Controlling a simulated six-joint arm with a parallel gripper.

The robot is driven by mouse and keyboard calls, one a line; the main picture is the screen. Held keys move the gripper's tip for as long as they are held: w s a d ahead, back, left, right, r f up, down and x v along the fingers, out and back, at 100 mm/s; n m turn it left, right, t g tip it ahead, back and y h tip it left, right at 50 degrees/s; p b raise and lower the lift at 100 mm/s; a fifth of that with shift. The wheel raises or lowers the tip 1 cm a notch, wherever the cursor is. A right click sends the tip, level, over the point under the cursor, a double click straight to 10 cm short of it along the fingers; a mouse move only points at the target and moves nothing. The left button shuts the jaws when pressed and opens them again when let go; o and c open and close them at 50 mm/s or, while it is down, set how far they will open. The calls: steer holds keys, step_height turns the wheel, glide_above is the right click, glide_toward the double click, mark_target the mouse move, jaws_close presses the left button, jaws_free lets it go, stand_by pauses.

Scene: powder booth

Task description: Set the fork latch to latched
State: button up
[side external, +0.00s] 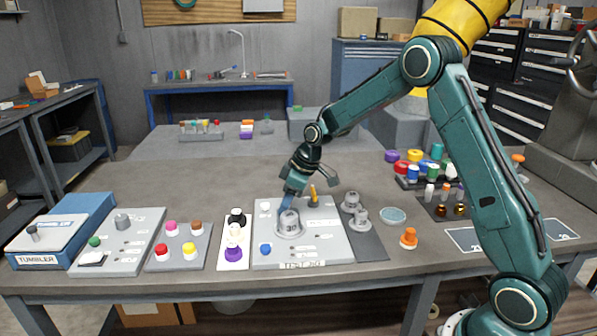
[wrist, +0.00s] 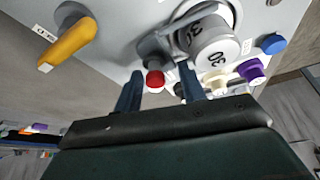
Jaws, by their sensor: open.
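The test jig board (side external: 325,248) lies on the table. On it stands a grey capped cylinder (side external: 289,224), marked 30 on its light end face (wrist: 219,55) in the wrist view. A grey fork-like bracket (wrist: 154,46) sits against this cylinder and looks like the fork latch; its exact position is unclear. A yellow-orange lever (side external: 313,192) on a grey pivot stands behind the cylinder, and it shows in the wrist view (wrist: 68,43) with small labels beside it. My gripper (side external: 286,204) is open and low beside the cylinder; its fingers (wrist: 160,82) hold nothing. Contact cannot be told.
A blue knob (side external: 265,249) is on the board's front left. A white strip (side external: 231,258) with dark and purple knobs lies left, then a grey board with coloured knobs (side external: 160,251). A grey plate with metal pieces (side external: 360,216) and an orange piece (side external: 408,238) are right.

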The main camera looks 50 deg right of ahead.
steer(key=shift+r, duration=0.15)
steer(key=v, duration=1.3)
steer(key=shift+s+r, duration=0.15)
steer(key=shift+s, duration=0.05)
steer(key=shift+d, duration=0.1)
steer(key=s+a+r+m+h, duration=0.1)
steer(key=s+a+r, duration=0.3)
steer(key=s, duration=0.3)
steer(key=s+a+r+m, duration=0.2)
steer(key=s+a+r, duration=0.15)
steer(key=s, duration=0.35)
steer(key=s+a+f+m+t+h, duration=0.1)
steer(key=s+a+f+m, duration=0.1)
steer(key=s, duration=1.4)
steer(key=shift+s+a+f+m+t, duration=0.4)
steer(key=shift+f+m, duration=0.1)
